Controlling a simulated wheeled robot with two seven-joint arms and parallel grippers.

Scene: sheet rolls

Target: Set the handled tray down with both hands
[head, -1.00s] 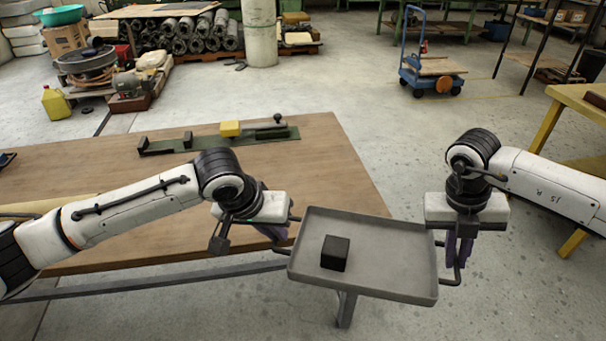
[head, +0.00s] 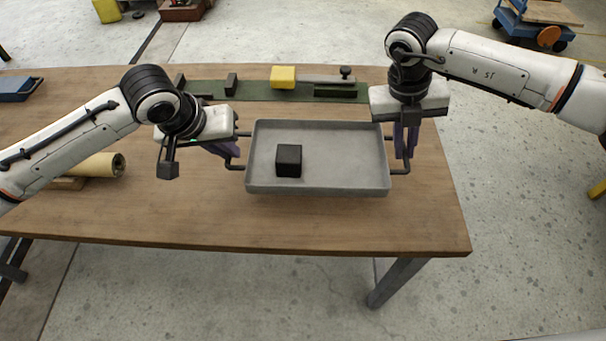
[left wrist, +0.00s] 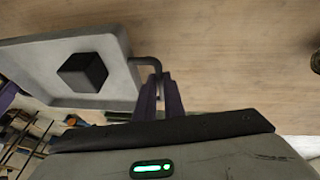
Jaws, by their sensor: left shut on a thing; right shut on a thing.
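The grey handled tray (head: 335,180) is level over the wooden table (head: 300,222), with a small black cube (head: 289,160) lying in it left of centre. The cube also shows in the left wrist view (left wrist: 82,73). My left gripper (head: 232,150) is shut on the tray's left handle. In the left wrist view its purple fingers (left wrist: 160,96) close around the dark bent bar. My right gripper (head: 404,148) is shut on the right handle. Whether the tray's underside touches the tabletop is hard to tell.
A green base (head: 245,90) with a yellow block (head: 283,77) lies along the table behind the tray. A tan roll (head: 98,165) lies at the left, and a blue tray (head: 15,88) at the far left. The tabletop in front of the tray is clear.

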